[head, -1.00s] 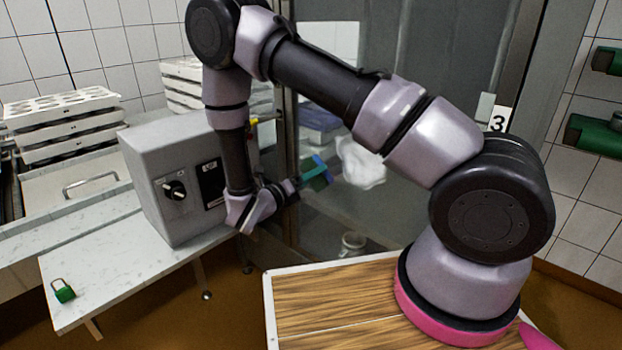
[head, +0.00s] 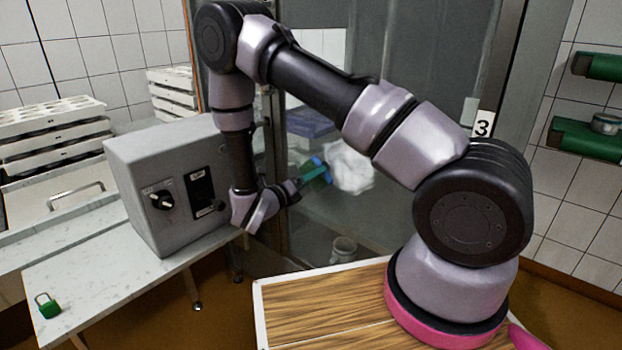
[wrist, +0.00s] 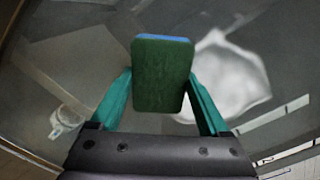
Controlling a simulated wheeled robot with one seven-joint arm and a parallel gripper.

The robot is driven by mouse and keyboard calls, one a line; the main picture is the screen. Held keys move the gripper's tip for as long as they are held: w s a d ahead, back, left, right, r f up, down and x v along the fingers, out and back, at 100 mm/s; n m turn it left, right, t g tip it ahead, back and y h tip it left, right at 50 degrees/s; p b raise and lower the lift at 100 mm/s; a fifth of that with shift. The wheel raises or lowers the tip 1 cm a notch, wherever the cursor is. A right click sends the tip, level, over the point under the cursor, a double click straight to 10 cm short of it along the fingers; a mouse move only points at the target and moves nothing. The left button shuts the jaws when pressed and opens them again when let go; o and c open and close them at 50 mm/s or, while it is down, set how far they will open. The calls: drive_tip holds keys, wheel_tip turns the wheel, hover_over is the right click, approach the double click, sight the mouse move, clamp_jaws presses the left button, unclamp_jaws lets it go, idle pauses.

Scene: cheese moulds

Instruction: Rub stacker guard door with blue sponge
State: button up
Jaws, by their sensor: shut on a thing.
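The blue sponge with a green scouring side shows in the wrist view (wrist: 161,80), clamped between the teal fingers of my gripper (wrist: 162,95). In the head view the sponge (head: 318,172) is at the end of my gripper (head: 308,177), facing the glass. The stacker guard door (head: 385,120) is a large grey transparent panel in a metal frame. A white foamy smear (head: 350,168) lies on it just right of the sponge; it also shows in the wrist view (wrist: 230,75). Whether the sponge touches the panel cannot be told.
A grey control box (head: 165,190) with a rotary knob stands on the bench at left, close to my forearm. A green padlock (head: 48,308) lies on the bench corner. Stacked white moulds (head: 50,130) stand behind. A jug (head: 343,248) shows low behind the glass.

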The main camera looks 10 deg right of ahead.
sight(312, 167)
drive_tip(key=shift+x, duration=0.95)
idle(0.3)
drive_tip(key=shift+s+d, duration=0.45)
drive_tip(key=shift+s, duration=0.3)
drive_tip(key=shift+s+d, duration=0.5)
drive_tip(key=shift+s, duration=0.2)
drive_tip(key=shift+s+d, duration=1.15)
drive_tip(key=shift+s, duration=0.2)
drive_tip(key=shift+s+d, duration=1.05)
drive_tip(key=shift+s, duration=0.35)
drive_tip(key=shift+s+d, duration=1)
drive_tip(key=shift+s, duration=0.45)
drive_tip(key=shift+s+d, duration=1.05)
drive_tip(key=shift+s, duration=0.35)
drive_tip(key=shift+a+r, duration=0.15)
drive_tip(key=shift+r, duration=1.35)
drive_tip(key=shift+w+a, duration=1)
drive_tip(key=shift+w, duration=0.45)
drive_tip(key=shift+w+a, duration=1)
drive_tip(key=shift+w, duration=0.5)
drive_tip(key=shift+w+a, duration=1)
drive_tip(key=shift+w, duration=0.45)
drive_tip(key=shift+w+a, duration=1.05)
drive_tip(key=shift+w, duration=0.25)
drive_tip(key=shift+w+a, duration=1.05)
drive_tip(key=shift+w, duration=0.25)
drive_tip(key=shift+r, duration=0.1)
